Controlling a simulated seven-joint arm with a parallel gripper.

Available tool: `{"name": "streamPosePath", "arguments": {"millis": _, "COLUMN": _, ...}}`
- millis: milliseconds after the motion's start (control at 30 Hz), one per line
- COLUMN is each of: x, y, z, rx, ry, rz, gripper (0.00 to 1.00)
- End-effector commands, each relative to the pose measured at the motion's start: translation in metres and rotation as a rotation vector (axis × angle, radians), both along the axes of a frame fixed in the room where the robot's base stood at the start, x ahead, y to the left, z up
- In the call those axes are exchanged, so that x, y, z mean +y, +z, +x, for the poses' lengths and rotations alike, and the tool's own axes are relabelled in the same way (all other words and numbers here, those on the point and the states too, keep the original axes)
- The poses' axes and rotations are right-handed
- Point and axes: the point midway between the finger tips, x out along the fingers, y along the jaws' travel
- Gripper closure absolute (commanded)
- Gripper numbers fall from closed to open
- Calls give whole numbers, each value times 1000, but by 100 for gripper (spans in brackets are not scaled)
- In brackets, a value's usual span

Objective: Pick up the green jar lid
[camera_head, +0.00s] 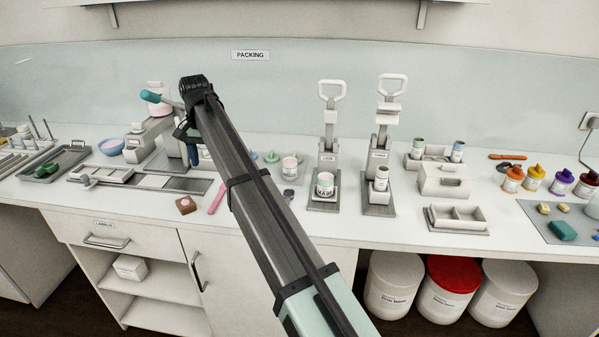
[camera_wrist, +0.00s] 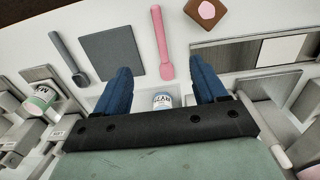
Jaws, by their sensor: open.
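A small green lid-like piece (camera_head: 271,157) lies on the bench just right of my arm in the head view, close to a small pink-and-white jar (camera_head: 290,167). I take it for the green jar lid. I cannot make it out in the wrist view. My gripper (camera_head: 188,140) is to its left in the head view, partly hidden by my own arm. In the wrist view my gripper (camera_wrist: 160,72) has its two blue fingers spread apart, with nothing held. A labelled jar (camera_wrist: 162,101) shows beyond and between the fingers, partly hidden by the gripper body.
A pink spatula (camera_head: 217,198), a brown block (camera_head: 186,204) and a dark spatula (camera_wrist: 70,60) lie near the front. A grey press (camera_head: 325,170) holding a jar stands to the right. A grey mat (camera_wrist: 112,55) is bare.

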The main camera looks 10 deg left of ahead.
Motion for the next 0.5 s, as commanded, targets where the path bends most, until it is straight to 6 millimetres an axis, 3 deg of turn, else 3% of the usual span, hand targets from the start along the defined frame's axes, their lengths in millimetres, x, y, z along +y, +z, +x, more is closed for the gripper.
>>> {"name": "streamPosePath", "arguments": {"millis": 200, "x": 0, "y": 0, "z": 0, "rx": 0, "ry": 0, "rz": 0, "gripper": 7}}
{"name": "streamPosePath", "arguments": {"millis": 500, "x": -1, "y": -1, "z": 4, "rx": 1, "ry": 15, "rz": 4, "gripper": 7}}
